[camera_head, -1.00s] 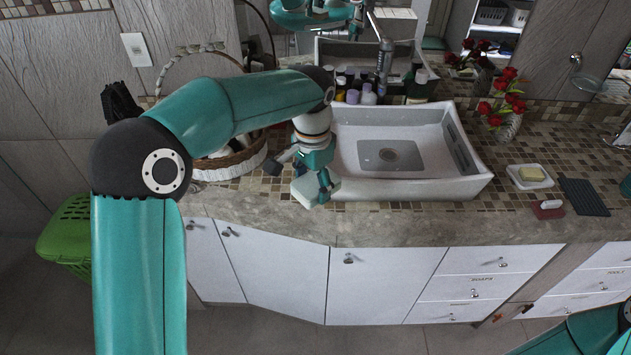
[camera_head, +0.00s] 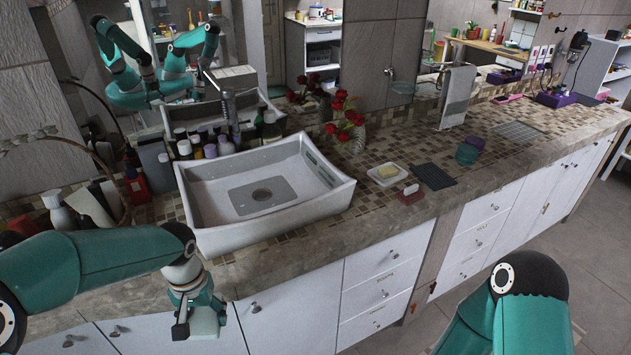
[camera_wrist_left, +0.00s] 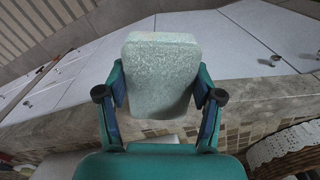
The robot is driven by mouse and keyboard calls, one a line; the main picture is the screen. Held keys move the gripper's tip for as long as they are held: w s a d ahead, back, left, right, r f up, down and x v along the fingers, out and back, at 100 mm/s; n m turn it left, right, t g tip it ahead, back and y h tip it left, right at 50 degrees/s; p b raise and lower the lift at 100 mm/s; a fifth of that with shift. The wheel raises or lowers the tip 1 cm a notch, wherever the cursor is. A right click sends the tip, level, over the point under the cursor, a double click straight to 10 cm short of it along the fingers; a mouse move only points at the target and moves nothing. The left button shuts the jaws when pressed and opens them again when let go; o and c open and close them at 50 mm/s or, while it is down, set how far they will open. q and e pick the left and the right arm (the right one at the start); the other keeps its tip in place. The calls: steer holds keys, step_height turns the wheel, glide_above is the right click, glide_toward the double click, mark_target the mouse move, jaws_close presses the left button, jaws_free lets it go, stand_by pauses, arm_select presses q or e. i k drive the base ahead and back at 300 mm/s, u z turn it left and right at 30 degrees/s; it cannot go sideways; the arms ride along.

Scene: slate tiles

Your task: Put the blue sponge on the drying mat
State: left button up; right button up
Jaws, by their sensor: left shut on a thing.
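My left gripper (camera_head: 196,318) is shut on a pale blue-green block that looks like the blue sponge (camera_head: 206,323), in front of the counter's edge at the lower left. In the left wrist view the sponge (camera_wrist_left: 161,75) sits upright between both fingers (camera_wrist_left: 161,112), its broad speckled face to the camera. A dark ribbed mat, which looks like the drying mat (camera_head: 433,176), lies flat on the tiled counter, right of the sink and well away from the gripper. Nothing lies on it. My right gripper is out of view; only part of that arm shows at the lower right.
The white sink (camera_head: 345,205) stands between the gripper and the mat. A soap dish (camera_head: 371,178) with yellow soap and a red-and-white brush (camera_head: 410,194) lie just left of the mat. A teal cup (camera_head: 466,154) stands to its right. Bottles (camera_head: 210,150) and red flowers (camera_head: 345,112) stand behind.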

mark_target(432, 175)
steer(key=u, duration=2.1)
steer(key=i, duration=0.1)
steer(key=z, duration=3.15)
